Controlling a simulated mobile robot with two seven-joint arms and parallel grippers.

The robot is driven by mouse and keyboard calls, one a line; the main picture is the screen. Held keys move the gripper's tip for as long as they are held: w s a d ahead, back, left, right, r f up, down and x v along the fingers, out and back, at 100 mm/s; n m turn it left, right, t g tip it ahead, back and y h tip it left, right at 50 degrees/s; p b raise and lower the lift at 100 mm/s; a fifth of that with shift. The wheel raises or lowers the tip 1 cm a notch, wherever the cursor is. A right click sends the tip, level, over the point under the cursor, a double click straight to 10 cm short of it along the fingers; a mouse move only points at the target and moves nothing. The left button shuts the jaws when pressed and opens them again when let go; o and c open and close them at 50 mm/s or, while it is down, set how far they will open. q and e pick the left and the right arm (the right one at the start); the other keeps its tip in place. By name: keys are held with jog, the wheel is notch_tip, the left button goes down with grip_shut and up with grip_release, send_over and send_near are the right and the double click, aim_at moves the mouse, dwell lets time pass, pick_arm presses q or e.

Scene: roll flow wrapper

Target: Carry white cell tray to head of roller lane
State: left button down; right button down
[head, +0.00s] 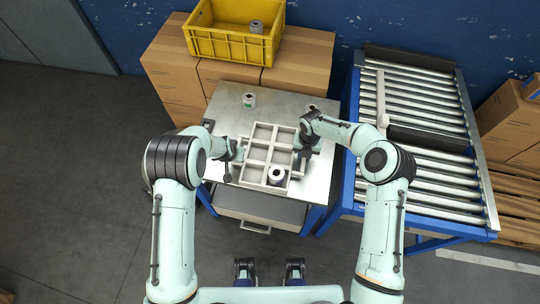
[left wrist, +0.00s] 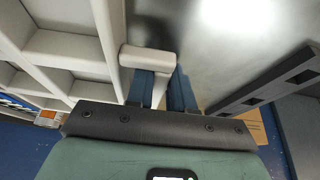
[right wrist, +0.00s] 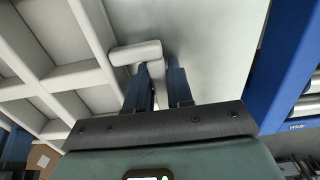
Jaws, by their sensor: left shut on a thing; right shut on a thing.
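The white cell tray (head: 271,148) is at the middle of the metal-topped table, with a grey-white roll (head: 277,176) upright in its near right cell. My left gripper (head: 238,152) is shut on the tray's left handle, which shows as a pale T-shaped grip in the left wrist view (left wrist: 147,58). My right gripper (head: 302,152) is shut on the right handle, also seen in the right wrist view (right wrist: 136,53). I cannot tell whether the tray rests on the table or is slightly above it. The roller lane (head: 420,95) stands to the right.
A roll (head: 249,100) stands at the table's back left; another (head: 311,107) is partly hidden behind my right gripper. A yellow crate (head: 230,45) sits on cardboard boxes (head: 300,62) behind.

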jog(key=shift+r, duration=0.1)
